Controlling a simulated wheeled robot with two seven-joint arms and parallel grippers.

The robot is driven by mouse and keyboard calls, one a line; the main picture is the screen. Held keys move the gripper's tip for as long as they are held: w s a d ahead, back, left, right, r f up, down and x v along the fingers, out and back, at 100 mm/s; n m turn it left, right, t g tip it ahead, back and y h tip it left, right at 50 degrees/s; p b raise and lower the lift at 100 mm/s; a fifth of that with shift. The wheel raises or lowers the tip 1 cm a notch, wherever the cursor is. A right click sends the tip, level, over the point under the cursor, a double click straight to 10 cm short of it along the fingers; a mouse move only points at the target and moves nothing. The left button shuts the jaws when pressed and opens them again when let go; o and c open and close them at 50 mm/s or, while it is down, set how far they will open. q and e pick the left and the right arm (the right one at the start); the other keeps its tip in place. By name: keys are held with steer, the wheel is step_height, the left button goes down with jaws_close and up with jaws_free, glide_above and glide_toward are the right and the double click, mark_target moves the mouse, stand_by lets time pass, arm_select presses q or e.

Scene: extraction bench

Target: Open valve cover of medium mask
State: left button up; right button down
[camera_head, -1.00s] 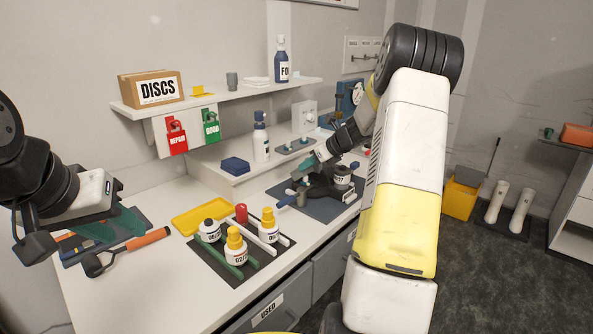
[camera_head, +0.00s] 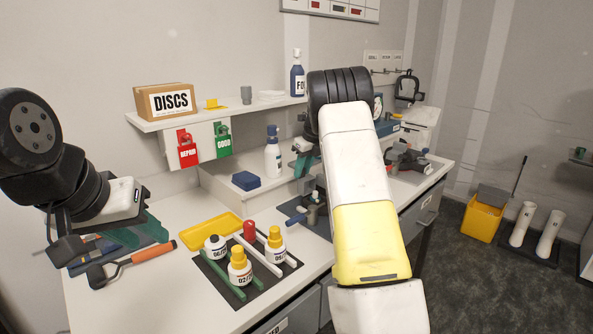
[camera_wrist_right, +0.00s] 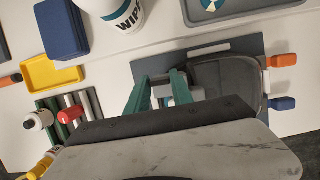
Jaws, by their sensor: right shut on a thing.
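My right gripper (camera_wrist_right: 160,98) has teal fingers closed on a small pale grey piece beside a dark mask (camera_wrist_right: 225,85) in the right wrist view. I cannot tell whether that piece is the valve cover or how far it is opened. In the head view my right gripper (camera_head: 302,160) shows just left of my right arm, which hides most of the mask and its dark mat (camera_head: 292,209).
Labelled bottles (camera_head: 239,268) stand on a dark rack mat, with a yellow tray (camera_head: 205,231) behind. An orange-handled tool (camera_head: 150,253) lies near my left gripper. Another dark assembly (camera_head: 405,156) sits on the right.

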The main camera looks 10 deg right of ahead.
mark_target(302, 178)
steer(key=shift+w+a+f, duration=0.55)
steer(key=shift+w+a, duration=0.35)
steer(key=shift+a+f, duration=0.1)
steer(key=shift+a, duration=0.05)
stand_by(0.7)
steer(key=c, duration=1.4)
jaws_free()
steer(key=shift+d+r, duration=0.2)
steer(key=shift+d, duration=0.1)
steer(key=v, duration=0.7)
steer(key=shift+s+r, duration=0.1)
steer(key=shift+r, duration=0.2)
